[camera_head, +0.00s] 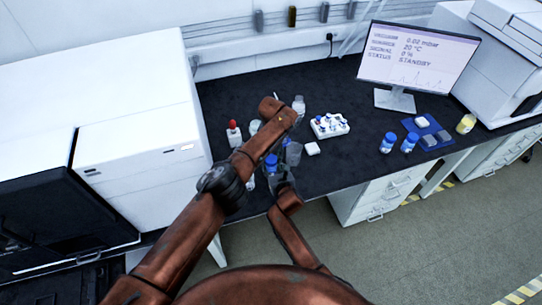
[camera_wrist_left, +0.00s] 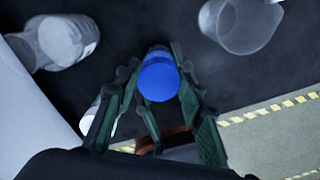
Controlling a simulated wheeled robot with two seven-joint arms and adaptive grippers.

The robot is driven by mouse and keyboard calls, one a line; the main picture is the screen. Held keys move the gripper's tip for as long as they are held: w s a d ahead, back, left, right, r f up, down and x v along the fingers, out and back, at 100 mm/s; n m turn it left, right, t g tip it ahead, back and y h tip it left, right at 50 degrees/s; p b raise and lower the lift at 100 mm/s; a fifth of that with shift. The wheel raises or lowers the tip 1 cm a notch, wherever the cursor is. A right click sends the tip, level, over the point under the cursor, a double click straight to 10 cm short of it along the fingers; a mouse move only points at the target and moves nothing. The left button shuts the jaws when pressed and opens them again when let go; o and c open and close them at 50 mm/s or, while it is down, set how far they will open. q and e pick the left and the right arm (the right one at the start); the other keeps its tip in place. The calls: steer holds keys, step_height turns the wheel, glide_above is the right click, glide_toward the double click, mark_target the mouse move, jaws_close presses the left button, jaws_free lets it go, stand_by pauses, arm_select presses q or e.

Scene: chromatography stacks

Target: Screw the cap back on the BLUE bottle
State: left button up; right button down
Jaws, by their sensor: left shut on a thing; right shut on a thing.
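The blue cap (camera_wrist_left: 158,78) sits between the fingers of my left gripper (camera_wrist_left: 158,82), which is shut on it from above. In the head view the blue cap (camera_head: 271,160) shows just right of my left forearm. The bottle body under it is mostly hidden, so whether the cap is seated on the neck is unclear. My right gripper (camera_head: 282,181) comes in from the front at bottle height, just below the cap, and is shut on what seems to be the blue bottle. Its fingers are partly hidden.
Clear glassware (camera_wrist_left: 240,22) and a clear bottle (camera_wrist_left: 65,38) stand close by. A red-topped bottle (camera_head: 233,133), a white vial rack (camera_head: 329,126), two blue-capped bottles (camera_head: 387,143) and a blue tray (camera_head: 411,124) are on the black bench. The bench's front edge is near my right gripper.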

arm_select(q)
steer(key=shift+m, duration=0.4)
arm_select(e)
steer(key=shift+f, duration=0.1)
arm_select(q)
steer(key=o, duration=0.9)
steer(key=shift+r, duration=2.3)
steer(key=shift+o, duration=0.7)
